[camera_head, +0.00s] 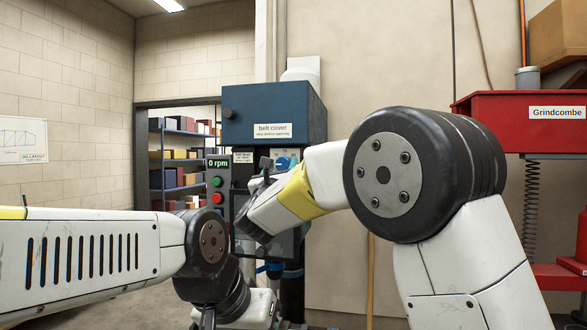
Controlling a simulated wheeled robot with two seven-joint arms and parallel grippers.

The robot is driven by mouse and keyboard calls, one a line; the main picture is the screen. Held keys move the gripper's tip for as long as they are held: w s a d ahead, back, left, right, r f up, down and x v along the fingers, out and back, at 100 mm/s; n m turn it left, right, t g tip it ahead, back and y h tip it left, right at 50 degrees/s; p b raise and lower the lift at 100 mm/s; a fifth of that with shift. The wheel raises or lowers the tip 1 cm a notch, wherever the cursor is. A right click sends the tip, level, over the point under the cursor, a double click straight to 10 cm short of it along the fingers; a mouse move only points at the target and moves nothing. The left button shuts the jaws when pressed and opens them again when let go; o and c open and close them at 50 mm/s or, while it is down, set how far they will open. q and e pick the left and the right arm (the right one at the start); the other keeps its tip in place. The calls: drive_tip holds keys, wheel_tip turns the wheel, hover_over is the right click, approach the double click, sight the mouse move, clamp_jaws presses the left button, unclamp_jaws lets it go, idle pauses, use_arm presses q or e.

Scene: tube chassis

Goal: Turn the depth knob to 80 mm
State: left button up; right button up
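A drill-press-like machine stands ahead, with a dark blue belt cover (275,112) on top. Below the cover, a small blue round part (283,163) beside a pale label may be the depth knob; its scale and pointer are too small to read. My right gripper (262,172) is in front of the machine, just left of this blue part. Its dark fingers are small and partly hidden by its own wrist, so contact with the knob and the finger gap cannot be made out. My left arm reaches in low at the left; its gripper is not clearly visible.
A control panel (217,180) with a green "0 rpm" display and green and red buttons is left of my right gripper. A red Grindcombe machine (520,120) stands at the right. Shelves (180,155) show through a doorway behind. My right forearm hides much of the machine's right side.

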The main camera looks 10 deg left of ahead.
clamp_jaws()
drive_tip(key=shift+m, duration=0.4)
